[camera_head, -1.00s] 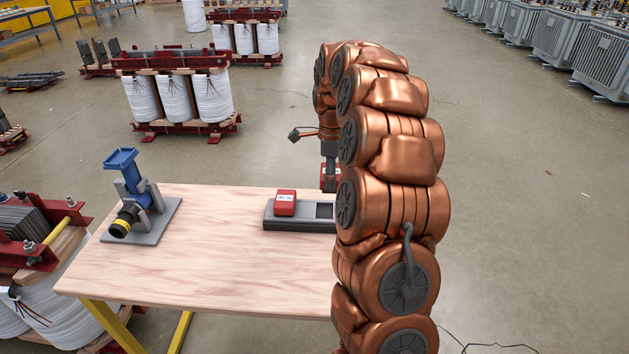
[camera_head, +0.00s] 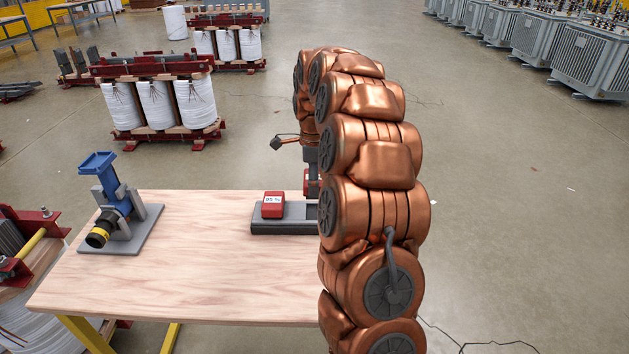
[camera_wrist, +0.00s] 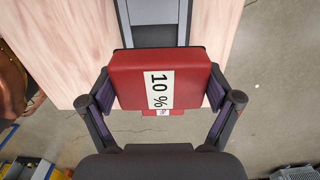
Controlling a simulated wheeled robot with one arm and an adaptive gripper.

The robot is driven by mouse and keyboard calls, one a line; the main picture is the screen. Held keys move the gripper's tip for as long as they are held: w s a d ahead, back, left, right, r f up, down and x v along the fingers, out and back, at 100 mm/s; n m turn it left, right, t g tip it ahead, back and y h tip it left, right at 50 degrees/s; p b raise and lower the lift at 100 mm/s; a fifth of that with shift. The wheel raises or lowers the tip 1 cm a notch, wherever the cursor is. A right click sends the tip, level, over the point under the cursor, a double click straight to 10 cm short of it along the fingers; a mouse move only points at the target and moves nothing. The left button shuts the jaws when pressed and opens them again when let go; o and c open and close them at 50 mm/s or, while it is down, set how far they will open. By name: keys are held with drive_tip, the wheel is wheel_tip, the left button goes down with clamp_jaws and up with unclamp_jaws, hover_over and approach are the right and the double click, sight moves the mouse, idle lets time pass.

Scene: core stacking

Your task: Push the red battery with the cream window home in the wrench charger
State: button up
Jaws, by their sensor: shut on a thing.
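In the wrist view my gripper (camera_wrist: 160,88) is shut on a red battery (camera_wrist: 128,90), one finger on each side. Its pale label reads "10 %". In the head view a small part of this red battery (camera_head: 312,182) shows beside my arm, at the right of the dark grey charger (camera_head: 275,228). Another red battery (camera_head: 273,205), with a pale label, sits in the charger's left part. My arm hides the charger's right part. In the wrist view the charger (camera_wrist: 153,36) lies just beyond the held battery. I cannot tell whether the held battery touches it.
The charger stands on a wooden table (camera_head: 180,270). A blue tool with a black and yellow end (camera_head: 115,200) stands on a grey plate at the table's left. The middle of the table is clear. White-wound coils (camera_head: 155,103) stand on the floor behind.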

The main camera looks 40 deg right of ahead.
drive_tip(key=b, duration=0.2)
hover_over(314, 212)
drive_tip(key=shift+f, duration=2.75)
drive_tip(key=shift+f+b, duration=0.95)
drive_tip(key=shift+f, duration=0.05)
idle(0.3)
drive_tip(key=o, duration=1.2)
wheel_tip(314, 212, up, 11)
drive_tip(key=shift+w+f, duration=0.15)
drive_tip(key=shift+f, duration=0.05)
drive_tip(key=shift+r, duration=0.65)
